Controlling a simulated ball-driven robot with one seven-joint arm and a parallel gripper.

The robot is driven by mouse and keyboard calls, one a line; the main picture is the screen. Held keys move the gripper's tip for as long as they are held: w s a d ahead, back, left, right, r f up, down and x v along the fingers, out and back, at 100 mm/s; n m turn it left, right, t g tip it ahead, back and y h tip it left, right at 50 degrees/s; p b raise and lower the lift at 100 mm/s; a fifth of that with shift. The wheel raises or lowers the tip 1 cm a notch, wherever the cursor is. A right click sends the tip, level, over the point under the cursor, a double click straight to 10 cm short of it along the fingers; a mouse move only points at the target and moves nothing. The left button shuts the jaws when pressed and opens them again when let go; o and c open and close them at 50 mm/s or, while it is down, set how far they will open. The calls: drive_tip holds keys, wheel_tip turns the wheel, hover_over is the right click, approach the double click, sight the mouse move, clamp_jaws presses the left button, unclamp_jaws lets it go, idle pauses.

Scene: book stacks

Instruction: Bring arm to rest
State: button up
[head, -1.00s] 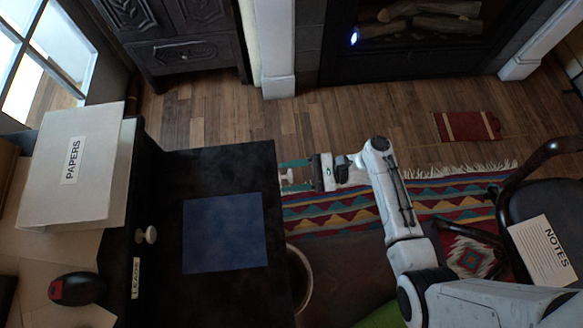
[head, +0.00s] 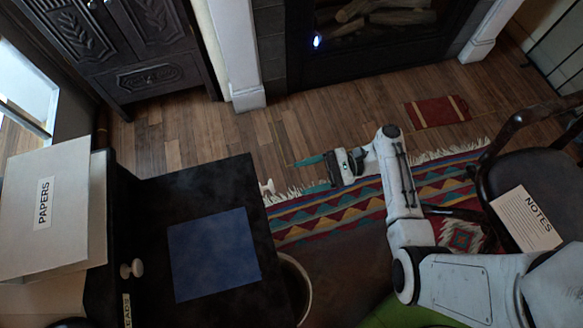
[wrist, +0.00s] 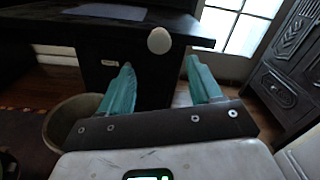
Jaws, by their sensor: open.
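My gripper (head: 290,174) is at the end of my white arm, above the floor and the edge of the patterned rug, to the right of the black desk (head: 200,185). In the wrist view its two teal fingers (wrist: 160,88) stand apart with nothing between them. The black desk side (wrist: 120,65) and a round white knob (wrist: 159,40) show beyond the fingers. The fingers look clear of the desk.
A blue sheet (head: 213,254) lies on the desk. A papers box (head: 45,210) is at left. A bin (head: 295,285) stands beside the desk. A dark chair (head: 540,170) holds a notes sheet (head: 525,218).

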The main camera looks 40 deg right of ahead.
drive_tip(key=shift+s+d, duration=0.25)
drive_tip(key=shift+d, duration=0.35)
drive_tip(key=s+a+n+g+h+p, duration=0.1)
drive_tip(key=s+n+g+h+p, duration=0.45)
drive_tip(key=s+n+h, duration=0.3)
drive_tip(key=s+d+r+n+h+p, duration=0.1)
drive_tip(key=s+d+r+n+h, duration=0.1)
drive_tip(key=r+n+h, duration=0.2)
drive_tip(key=s+d+r+n+h+p, duration=0.1)
drive_tip(key=s+d+r+n+h, duration=0.1)
drive_tip(key=r+n+h, duration=0.2)
wheel_tip(320, 180, up, 4)
drive_tip(key=shift+r+n+p, duration=0.25)
drive_tip(key=shift+n+p, duration=0.1)
drive_tip(key=shift+n, duration=0.7)
drive_tip(key=shift+c, duration=0.3)
